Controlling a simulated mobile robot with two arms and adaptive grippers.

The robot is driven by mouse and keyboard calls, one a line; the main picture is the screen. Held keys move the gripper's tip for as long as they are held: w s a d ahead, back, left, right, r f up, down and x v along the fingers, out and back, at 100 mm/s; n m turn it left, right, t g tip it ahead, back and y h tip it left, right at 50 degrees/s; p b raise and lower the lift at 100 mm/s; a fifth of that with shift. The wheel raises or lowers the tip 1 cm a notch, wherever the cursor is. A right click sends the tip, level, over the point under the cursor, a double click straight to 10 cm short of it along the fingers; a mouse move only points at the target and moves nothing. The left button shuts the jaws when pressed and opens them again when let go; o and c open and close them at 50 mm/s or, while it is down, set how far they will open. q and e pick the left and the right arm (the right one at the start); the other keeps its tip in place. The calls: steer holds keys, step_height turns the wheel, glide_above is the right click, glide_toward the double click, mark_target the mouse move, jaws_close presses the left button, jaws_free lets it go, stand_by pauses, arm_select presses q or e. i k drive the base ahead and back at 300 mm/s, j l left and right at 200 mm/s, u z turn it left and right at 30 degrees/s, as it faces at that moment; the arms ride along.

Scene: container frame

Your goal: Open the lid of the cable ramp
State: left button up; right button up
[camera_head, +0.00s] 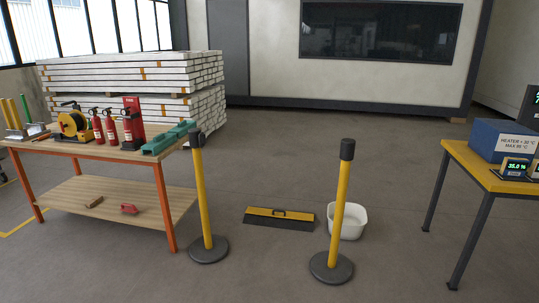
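The cable ramp (281,224) lies on the floor between two yellow posts. It is low and long, with a dark body and a yellow lid (262,212) on top. The lid looks closed, lying flat along the body. A small dark handle (279,213) shows near the middle of the lid. Neither of my grippers is in view, and nothing touches the ramp.
Yellow posts with dark round bases stand left (203,195) and right (341,205) of the ramp. A white tub (350,222) stands behind the right post. A wooden workbench (105,150) is left, a yellow table (485,167) right. Floor in front is clear.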

mark_target(250, 210)
steer(key=i, duration=1.9)
steer(key=i+j+z, duration=0.1)
steer(key=i, duration=0.85)
steer(key=i+j, duration=0.1)
steer(key=i, duration=0.85)
